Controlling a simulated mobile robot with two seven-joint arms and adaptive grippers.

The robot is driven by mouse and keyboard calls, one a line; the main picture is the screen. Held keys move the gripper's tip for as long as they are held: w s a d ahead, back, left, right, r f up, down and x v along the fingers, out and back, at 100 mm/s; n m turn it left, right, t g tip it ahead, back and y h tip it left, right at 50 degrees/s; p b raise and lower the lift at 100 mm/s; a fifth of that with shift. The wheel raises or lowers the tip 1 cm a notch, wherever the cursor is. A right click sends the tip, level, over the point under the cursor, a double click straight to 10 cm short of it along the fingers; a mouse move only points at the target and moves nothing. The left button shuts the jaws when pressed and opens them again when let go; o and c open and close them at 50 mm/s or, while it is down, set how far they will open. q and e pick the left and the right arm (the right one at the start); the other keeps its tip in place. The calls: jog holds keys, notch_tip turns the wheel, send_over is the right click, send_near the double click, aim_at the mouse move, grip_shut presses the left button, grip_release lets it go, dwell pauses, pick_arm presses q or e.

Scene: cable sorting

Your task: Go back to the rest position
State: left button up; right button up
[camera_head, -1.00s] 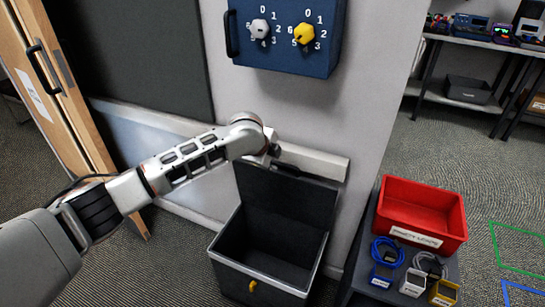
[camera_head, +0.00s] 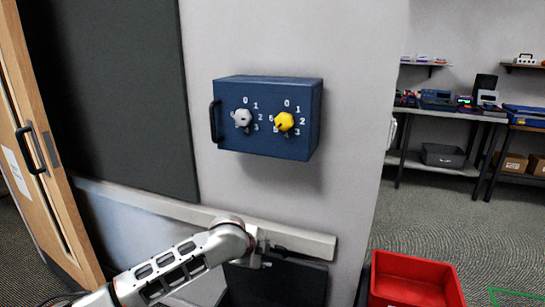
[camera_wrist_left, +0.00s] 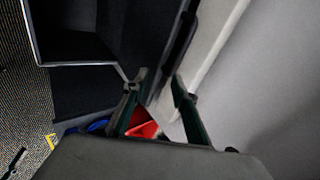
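My left arm comes in from the bottom left of the head view. Its wrist is in front of the pale wall ledge (camera_head: 312,243). My left gripper (camera_head: 280,254) is small and dark there, partly hidden by the wrist. In the left wrist view, its two fingers (camera_wrist_left: 158,84) stand apart with nothing held between them. The raised dark lid (camera_head: 285,284) of the black bin is just below the gripper in the head view. The open bin (camera_wrist_left: 76,62) shows at the upper left of the wrist view. My right gripper is in neither view.
A blue wall box (camera_head: 268,84) with a grey knob (camera_head: 242,118) and a yellow knob (camera_head: 284,122) hangs above the arm. A red tray (camera_head: 412,264) is at the lower right. A wooden door (camera_head: 50,200) stands left. Shelves with devices are at the back right.

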pick_arm(q)
jog(key=s+d+f+n+t+h+p, duration=0.1)
jog(key=s+d+f+n+h, duration=0.15)
jog(key=s+f+n, duration=0.8)
jog(key=s+a+f+n+t+y+p, duration=0.1)
jog(key=s+a+f+n+y, duration=0.1)
jog(key=s+a, duration=0.8)
jog(key=s+a+f+n+t+y+p, duration=0.1)
jog(key=s+a+f+n, duration=0.3)
jog(key=s+a, duration=0.6)
jog(key=s+f, duration=0.1)
jog(key=s, duration=0.6)
jog(key=shift+s+f+y, duration=0.35)
jog(key=shift+s, duration=0.05)
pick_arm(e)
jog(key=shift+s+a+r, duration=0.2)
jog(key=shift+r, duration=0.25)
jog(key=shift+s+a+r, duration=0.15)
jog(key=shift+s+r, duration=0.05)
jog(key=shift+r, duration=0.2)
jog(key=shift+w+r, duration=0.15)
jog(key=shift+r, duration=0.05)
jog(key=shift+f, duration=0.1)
